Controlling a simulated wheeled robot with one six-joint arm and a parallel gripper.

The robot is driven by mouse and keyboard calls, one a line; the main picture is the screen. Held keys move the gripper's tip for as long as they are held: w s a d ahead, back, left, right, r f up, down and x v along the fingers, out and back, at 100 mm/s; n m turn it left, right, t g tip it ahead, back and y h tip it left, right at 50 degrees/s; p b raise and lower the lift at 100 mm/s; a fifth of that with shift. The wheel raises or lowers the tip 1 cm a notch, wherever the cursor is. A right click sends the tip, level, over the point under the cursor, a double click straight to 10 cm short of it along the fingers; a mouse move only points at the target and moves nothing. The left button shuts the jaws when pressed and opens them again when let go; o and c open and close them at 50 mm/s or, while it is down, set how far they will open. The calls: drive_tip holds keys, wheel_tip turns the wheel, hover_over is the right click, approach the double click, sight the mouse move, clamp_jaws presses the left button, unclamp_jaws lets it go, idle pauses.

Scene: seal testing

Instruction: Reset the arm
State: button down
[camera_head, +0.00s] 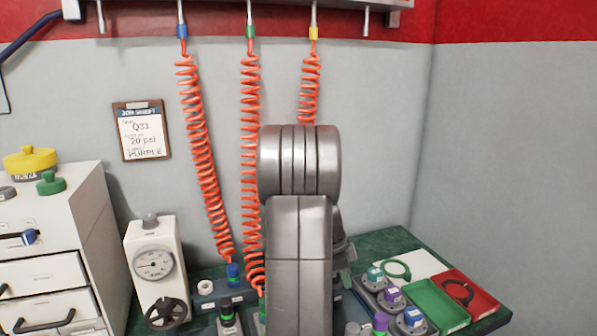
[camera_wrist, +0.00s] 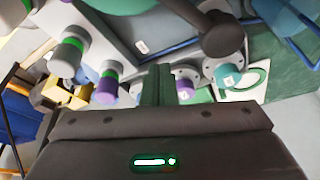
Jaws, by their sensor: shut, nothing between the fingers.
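My arm (camera_head: 298,235) stands folded upright in the middle of the head view and hides part of the bench behind it. My gripper (camera_wrist: 157,85) shows in the wrist view, with its dark body across the bottom and its narrow greenish fingers together. It is shut and empty. Beyond the fingers are a purple-banded fitting (camera_wrist: 107,88), a green-banded fitting (camera_wrist: 68,58) and a teal-capped fitting (camera_wrist: 228,76). I cannot tell how far the fingers are from them. In the head view the gripper is mostly hidden behind my arm.
Coiled orange hoses (camera_head: 205,160) hang behind my arm. A gauge box (camera_head: 155,264) and white drawers (camera_head: 50,255) stand at left. A job sheet (camera_head: 141,132) hangs on the wall.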

drive_tip(key=a+r+m+g, duration=0.2)
drive_tip(key=a+r+m, duration=0.3)
drive_tip(key=r, duration=0.4)
drive_tip(key=a+b+x, duration=0.1)
drive_tip(key=x, duration=0.7)
drive_tip(key=w+d+f+n+t+p, duration=0.1)
drive_tip(key=w+d+n+t+p, duration=0.1)
drive_tip(key=n+p, duration=0.3)
drive_tip(key=w+d+f+n+t+p, duration=0.1)
drive_tip(key=w+d+n+t+p, duration=0.1)
drive_tip(key=n, duration=0.7)
drive_tip(key=d+t+p, duration=0.1)
drive_tip(key=d+p, duration=0.1)
drive_tip(key=d, duration=0.1)
drive_tip(key=shift+w+d+f+n+y+p, duration=0.15)
drive_tip(key=shift+d+n+y+p, duration=0.1)
drive_tip(key=shift+n+y+p, duration=0.15)
